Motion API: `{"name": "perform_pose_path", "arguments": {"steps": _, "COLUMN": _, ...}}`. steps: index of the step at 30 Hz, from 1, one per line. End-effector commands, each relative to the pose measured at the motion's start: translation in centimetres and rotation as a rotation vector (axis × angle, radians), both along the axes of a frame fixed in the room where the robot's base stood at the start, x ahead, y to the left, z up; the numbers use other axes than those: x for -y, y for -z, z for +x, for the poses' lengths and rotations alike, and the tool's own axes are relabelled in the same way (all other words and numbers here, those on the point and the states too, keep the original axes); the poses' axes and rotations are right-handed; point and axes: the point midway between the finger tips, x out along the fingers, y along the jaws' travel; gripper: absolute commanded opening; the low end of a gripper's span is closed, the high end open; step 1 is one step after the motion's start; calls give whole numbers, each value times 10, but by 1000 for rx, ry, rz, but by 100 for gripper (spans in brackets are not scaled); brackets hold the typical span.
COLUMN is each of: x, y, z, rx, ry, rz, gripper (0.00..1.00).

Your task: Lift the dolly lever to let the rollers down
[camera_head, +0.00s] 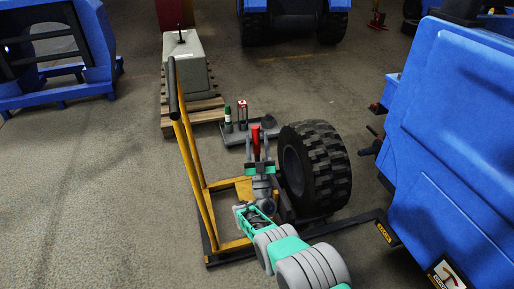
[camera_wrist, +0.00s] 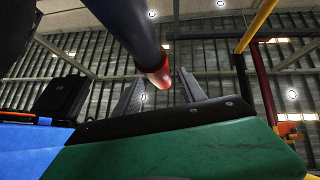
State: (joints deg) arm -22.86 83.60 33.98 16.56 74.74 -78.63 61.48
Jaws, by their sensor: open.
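The yellow dolly (camera_head: 195,180), with a tall push frame and black grip, stands on the floor at the centre. A large black tyre (camera_head: 326,165) stands on its right side. The dolly lever (camera_head: 256,143) shows as a short red upright piece. My gripper (camera_head: 259,138) is open, its grey fingers pointing away around the red piece. In the wrist view, the dark lever (camera_wrist: 136,32) with its red end (camera_wrist: 155,74) comes down between my two open fingers (camera_wrist: 158,90). Whether they touch it cannot be told. The rollers are hidden by my arm and the tyre.
A blue vehicle (camera_head: 450,130) stands close on the right. A grey tray (camera_head: 235,134) with small bottles lies behind the dolly. A grey block (camera_head: 186,62) sits on a wooden pallet (camera_head: 194,117) farther back.

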Motion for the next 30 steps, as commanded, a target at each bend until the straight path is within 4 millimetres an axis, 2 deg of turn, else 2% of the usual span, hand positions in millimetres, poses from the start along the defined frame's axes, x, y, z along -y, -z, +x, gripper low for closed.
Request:
{"name": "perform_pose_path", "arguments": {"steps": 5, "x": 2, "y": 27, "z": -32, "rx": -4, "ry": -4, "rz": -3, "gripper": 49}}
{"name": "perform_pose_path", "arguments": {"steps": 16, "x": 5, "y": 40, "z": -47, "rx": 0, "ry": -2, "rz": -1, "gripper": 49}}
{"name": "perform_pose_path", "arguments": {"steps": 30, "x": 5, "y": 42, "z": -48, "rx": 0, "ry": -2, "rz": -1, "gripper": 49}}
